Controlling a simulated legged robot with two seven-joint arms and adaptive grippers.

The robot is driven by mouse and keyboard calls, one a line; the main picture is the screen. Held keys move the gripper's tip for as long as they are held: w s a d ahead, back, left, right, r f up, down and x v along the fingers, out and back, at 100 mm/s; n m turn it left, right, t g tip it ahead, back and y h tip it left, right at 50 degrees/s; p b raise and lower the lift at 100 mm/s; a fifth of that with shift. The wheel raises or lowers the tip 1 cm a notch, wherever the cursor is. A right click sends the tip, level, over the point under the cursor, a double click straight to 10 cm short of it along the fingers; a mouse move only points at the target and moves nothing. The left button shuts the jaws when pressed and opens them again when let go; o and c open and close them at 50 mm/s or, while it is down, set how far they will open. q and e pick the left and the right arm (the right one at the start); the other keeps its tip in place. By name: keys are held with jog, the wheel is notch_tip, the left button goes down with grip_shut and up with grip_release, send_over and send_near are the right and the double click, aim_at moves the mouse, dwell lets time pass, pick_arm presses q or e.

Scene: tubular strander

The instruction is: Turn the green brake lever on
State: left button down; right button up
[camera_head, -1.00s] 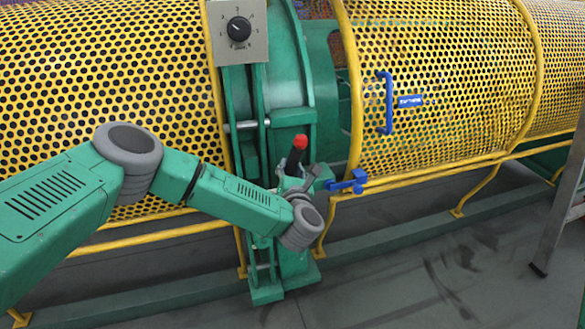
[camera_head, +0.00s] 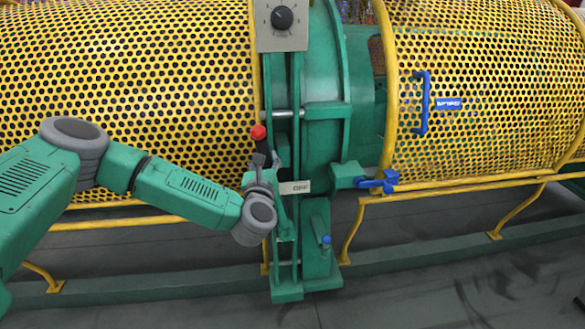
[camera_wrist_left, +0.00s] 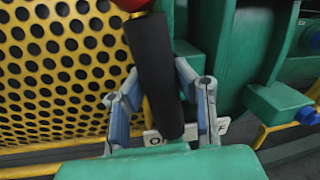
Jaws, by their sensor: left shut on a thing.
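The brake lever has a red knob (camera_head: 258,131) on top and a black grip (camera_wrist_left: 155,70). In the head view it leans to the left at the front of the green machine frame. My left gripper (camera_head: 264,166) is shut on the black grip, below the knob. In the left wrist view the two fingers stand on either side of the grip. A white label plate (camera_head: 295,187) shows to the right of the lever, with lettering that seems to read OFF. The lever's lower part is partly hidden by my gripper. My right gripper is out of view.
A dial on a grey box (camera_head: 283,18) is above the lever. Yellow perforated guards (camera_head: 130,80) flank the frame. The right guard has a blue handle (camera_head: 422,103), and a blue latch (camera_head: 378,182) sits below it. Grey floor lies in front.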

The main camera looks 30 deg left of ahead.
pick_arm(q)
jog(key=s+a+b, duration=0.1)
jog(key=a+f+n+b, duration=0.1)
jog(key=s+a+f+n+b, duration=0.1)
jog(key=shift+s+a+y, duration=0.3)
jog(key=shift+s, duration=0.05)
jog(key=shift+a, duration=0.1)
jog(key=c, duration=1.2)
grip_release()
jog(key=shift+s, duration=0.1)
jog(key=shift+a, duration=0.2)
jog(key=shift+r, duration=0.1)
